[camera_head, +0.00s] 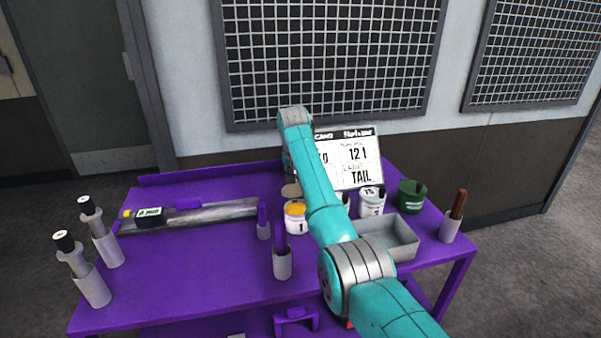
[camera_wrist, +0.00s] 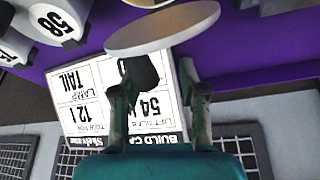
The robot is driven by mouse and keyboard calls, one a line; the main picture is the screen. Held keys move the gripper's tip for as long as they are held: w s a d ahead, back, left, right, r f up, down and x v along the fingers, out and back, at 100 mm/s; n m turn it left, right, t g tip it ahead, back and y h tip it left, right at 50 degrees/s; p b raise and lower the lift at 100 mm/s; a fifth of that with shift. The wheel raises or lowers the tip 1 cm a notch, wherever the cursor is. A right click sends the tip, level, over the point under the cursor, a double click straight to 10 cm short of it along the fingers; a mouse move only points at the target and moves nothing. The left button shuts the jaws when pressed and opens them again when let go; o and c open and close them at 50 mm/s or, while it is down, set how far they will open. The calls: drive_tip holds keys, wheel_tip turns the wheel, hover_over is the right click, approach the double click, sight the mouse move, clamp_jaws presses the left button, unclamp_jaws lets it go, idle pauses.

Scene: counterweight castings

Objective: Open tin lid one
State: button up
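Tin one, a white tin (camera_head: 295,226) marked 1, stands open on the purple bench, with orange contents showing at its mouth (camera_head: 295,209). A round beige lid (camera_head: 290,191) is off the tin, above and behind its rim in the head view. In the wrist view the lid (camera_wrist: 165,28) is a large tilted disc just beyond the fingertips, with a dark piece (camera_wrist: 140,77) below it.
A build card (camera_head: 358,160) stands behind. Right of tin one are another white tin (camera_head: 371,203), a grey tray (camera_head: 403,240), a green pot (camera_head: 411,195) and a holder with a brown handle (camera_head: 453,217). Purple-handled holders (camera_head: 282,264) stand in front.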

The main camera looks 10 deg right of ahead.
drive_tip(key=shift+o, duration=0.7)
drive_tip(key=shift+a+f, duration=0.1)
drive_tip(key=shift+a, duration=0.1)
drive_tip(key=shift+d, duration=0.15)
drive_tip(key=shift+w+d+r, duration=0.1)
drive_tip(key=shift+d+r, duration=0.05)
drive_tip(key=shift+r, duration=0.15)
drive_tip(key=v, duration=1.2)
drive_tip(key=shift+f, duration=0.1)
